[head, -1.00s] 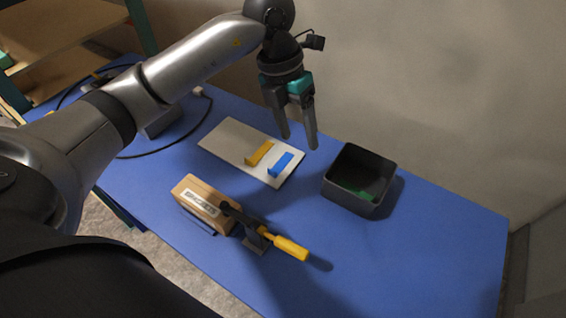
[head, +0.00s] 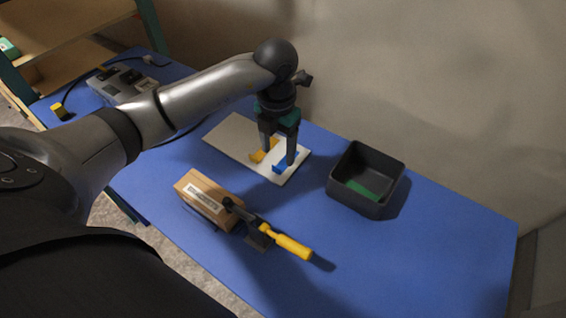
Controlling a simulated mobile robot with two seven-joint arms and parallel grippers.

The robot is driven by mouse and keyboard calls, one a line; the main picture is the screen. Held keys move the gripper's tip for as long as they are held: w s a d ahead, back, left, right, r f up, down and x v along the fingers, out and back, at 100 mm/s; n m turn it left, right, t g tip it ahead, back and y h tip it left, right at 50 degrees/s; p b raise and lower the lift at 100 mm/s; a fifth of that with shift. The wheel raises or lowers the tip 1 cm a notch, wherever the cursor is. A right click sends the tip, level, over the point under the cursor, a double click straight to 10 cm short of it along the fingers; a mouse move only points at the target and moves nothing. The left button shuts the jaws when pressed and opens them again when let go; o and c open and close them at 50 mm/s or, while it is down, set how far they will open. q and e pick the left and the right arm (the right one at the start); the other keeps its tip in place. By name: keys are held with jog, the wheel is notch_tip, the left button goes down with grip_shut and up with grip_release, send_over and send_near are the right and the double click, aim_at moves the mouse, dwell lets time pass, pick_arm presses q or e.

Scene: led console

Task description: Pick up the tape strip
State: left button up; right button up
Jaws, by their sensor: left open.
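A yellow strip (head: 257,157) and a blue strip (head: 279,169) lie side by side on a pale board (head: 228,138) on the blue table. Which of them is the tape strip I cannot tell. My left gripper (head: 277,158) is open and points down over the board, one finger in front of the yellow strip and the other in front of the blue strip. The fingers hide parts of both strips. Whether the fingertips touch the strips or board is unclear. A green strip (head: 363,190) lies inside the dark bin (head: 352,203). My right gripper is out of view.
A wooden block (head: 207,198) with a label stands near the table's front edge. A yellow-handled tool (head: 292,246) lies against it. A grey device (head: 122,84) with a cable is at the far left. The right part of the blue table (head: 440,235) is clear.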

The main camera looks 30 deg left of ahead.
aim_at(277, 166)
pick_arm(q)
jog(key=f, duration=0.4)
jog(key=shift+s+f, duration=0.2)
jog(key=shift+f, duration=0.2)
grip_shut()
